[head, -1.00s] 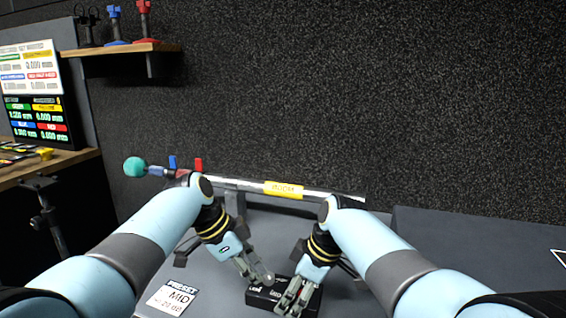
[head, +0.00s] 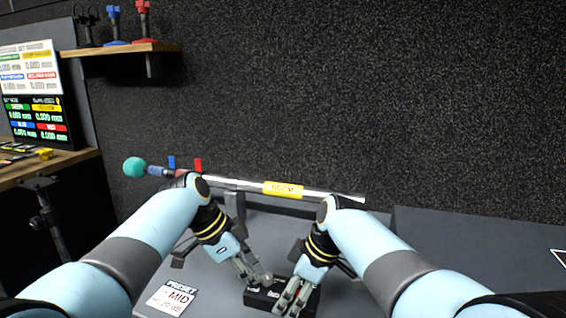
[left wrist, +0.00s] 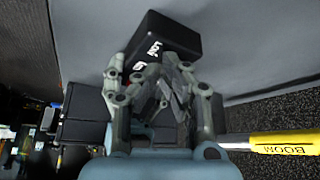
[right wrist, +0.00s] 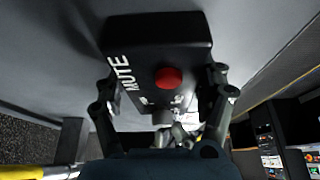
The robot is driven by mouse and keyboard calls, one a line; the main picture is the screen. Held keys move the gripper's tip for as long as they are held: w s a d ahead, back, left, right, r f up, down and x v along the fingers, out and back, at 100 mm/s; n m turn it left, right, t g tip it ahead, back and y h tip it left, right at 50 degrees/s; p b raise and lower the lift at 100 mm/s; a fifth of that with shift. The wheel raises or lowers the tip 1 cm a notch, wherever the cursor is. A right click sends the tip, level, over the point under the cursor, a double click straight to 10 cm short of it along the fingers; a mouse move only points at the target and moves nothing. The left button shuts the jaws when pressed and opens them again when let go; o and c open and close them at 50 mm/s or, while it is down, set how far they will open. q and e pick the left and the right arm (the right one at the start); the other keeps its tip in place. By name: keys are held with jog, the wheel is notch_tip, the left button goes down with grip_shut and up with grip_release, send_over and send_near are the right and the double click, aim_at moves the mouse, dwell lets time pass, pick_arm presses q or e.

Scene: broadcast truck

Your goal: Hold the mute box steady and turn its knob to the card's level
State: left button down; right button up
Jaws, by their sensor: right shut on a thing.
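The mute box (head: 262,297) is black and lies on the grey desk top; its red button (right wrist: 168,78) and white MUTE lettering show in the right wrist view. My right gripper (head: 290,298) is shut on the box, one finger on each side. My left gripper (head: 262,282) is at the box's far end, its fingers apart in the left wrist view (left wrist: 145,80). A small grey knob (right wrist: 162,118) shows beside its fingertips; whether they touch it is unclear. The knob's pointer is not readable. The white preset card (head: 172,299) reads MID, left of the box.
A boom pole (head: 325,194) with a yellow BOOM label and teal ball end lies across behind my arms. A wooden shelf (head: 118,48) with coloured stands is at upper left, above a screen (head: 38,122). The desk between card and box is clear.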

aim_at(251, 287)
pick_arm(q)
jog(key=shift+a+r, duration=0.15)
jog(key=shift+r, duration=2.7)
pick_arm(e)
jog(key=shift+w, duration=0.1)
jog(key=o, duration=1.5)
jog(key=shift+d, duration=0.1)
